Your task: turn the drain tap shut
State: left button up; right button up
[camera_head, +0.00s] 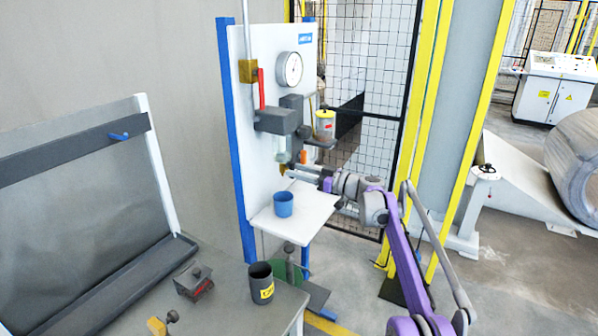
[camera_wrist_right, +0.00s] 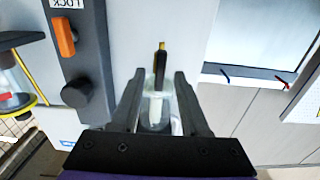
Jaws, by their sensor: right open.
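The drain tap (camera_head: 283,169) is a small brass piece under the clear bowl (camera_head: 281,150) of the filter unit on the white panel. In the right wrist view the tap (camera_wrist_right: 160,62) shows as a dark, narrow piece with a brass tip, lying between my fingers. My right gripper (camera_head: 291,171) comes in from the right, just beside the tap. In the wrist view its two fingers (camera_wrist_right: 160,82) are spread on either side of the tap, with gaps showing on both sides. Whether a finger touches it, I cannot tell. My left gripper is not in view.
A blue cup (camera_head: 283,204) stands on the white shelf (camera_head: 315,212) below the tap. A block with an orange lever (camera_wrist_right: 64,36) is left of my fingers in the wrist view. A gauge (camera_head: 290,69) is higher on the panel. A dark cup (camera_head: 261,284) stands on the front bench.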

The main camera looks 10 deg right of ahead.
grip_shut()
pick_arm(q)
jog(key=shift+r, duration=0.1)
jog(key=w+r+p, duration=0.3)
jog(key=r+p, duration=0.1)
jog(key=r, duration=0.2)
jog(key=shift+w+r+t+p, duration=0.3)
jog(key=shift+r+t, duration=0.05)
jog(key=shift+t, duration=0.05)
pick_arm(e)
jog(key=m, duration=1.7)
jog(key=shift+w+d+f+m, duration=0.15)
jog(key=shift+w+f+m, duration=0.1)
jog(key=shift+m, duration=0.15)
